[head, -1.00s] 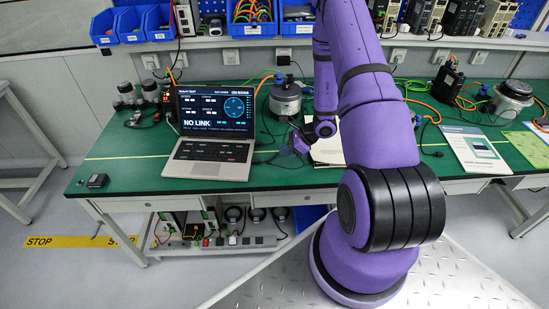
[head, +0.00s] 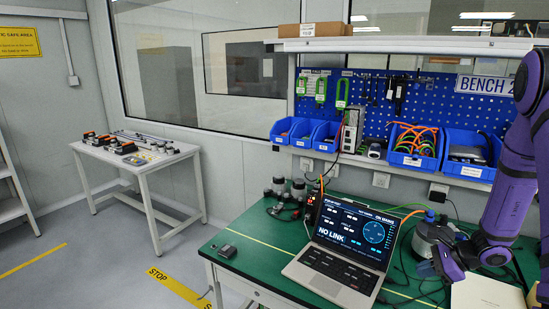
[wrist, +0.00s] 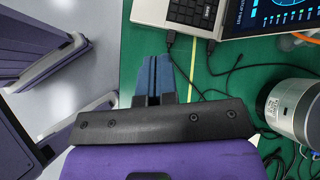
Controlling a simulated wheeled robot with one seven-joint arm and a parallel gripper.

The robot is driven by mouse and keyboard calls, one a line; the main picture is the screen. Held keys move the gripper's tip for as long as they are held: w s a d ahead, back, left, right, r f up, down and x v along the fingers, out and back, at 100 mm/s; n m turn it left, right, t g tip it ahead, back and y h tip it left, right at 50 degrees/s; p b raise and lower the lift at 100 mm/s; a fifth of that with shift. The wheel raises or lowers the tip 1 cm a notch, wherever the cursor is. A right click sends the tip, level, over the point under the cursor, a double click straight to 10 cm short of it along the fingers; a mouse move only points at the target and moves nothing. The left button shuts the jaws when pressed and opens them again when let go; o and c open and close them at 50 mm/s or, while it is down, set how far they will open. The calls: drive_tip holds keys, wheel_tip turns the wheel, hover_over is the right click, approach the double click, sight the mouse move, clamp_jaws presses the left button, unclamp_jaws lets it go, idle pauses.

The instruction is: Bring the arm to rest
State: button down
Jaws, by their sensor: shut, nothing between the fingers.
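My purple arm (head: 508,195) comes in from the right edge of the head view and bends down over the green bench. My gripper (wrist: 155,78) shows in the wrist view with its two blue-grey fingers together and nothing between them. It is over the bench's left part, below the laptop in that view. In the head view my gripper (head: 428,269) is low at the right, beside the silver motor and right of the laptop. The upper arm and base are out of the head view.
The open laptop (head: 341,246) reads NO LINK. A silver motor (wrist: 296,108) and loose black cables lie close to my gripper. A small dark box (head: 224,251) sits at the bench's left corner. Blue bins (head: 412,150) hang behind. A white side table (head: 140,160) stands far left.

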drive_tip(key=s+a+r+n+g+h, duration=0.15)
drive_tip(key=a+r+n, duration=0.25)
drive_tip(key=r, duration=0.4)
drive_tip(key=s+a+r+n, duration=0.3)
drive_tip(key=a+r+n, duration=0.1)
drive_tip(key=r, duration=0.3)
drive_tip(key=s+a+r+n+g, duration=0.15)
drive_tip(key=a+r+n, duration=0.25)
drive_tip(key=r, duration=0.4)
drive_tip(key=s+a+r+n+t+h, duration=0.1)
drive_tip(key=s+r+n+h, duration=0.2)
drive_tip(key=s+r, duration=0.3)
drive_tip(key=s+a+r+n+t+h, duration=0.2)
drive_tip(key=s+r+n, duration=0.4)
drive_tip(key=s, duration=0.6)
drive_tip(key=shift+s+a+r+n+h, duration=0.15)
drive_tip(key=shift+r+n+h, duration=0.15)
drive_tip(key=shift+r+h, duration=0.25)
drive_tip(key=c, duration=1.8)
unclamp_jaws()
drive_tip(key=shift+f, duration=0.1)
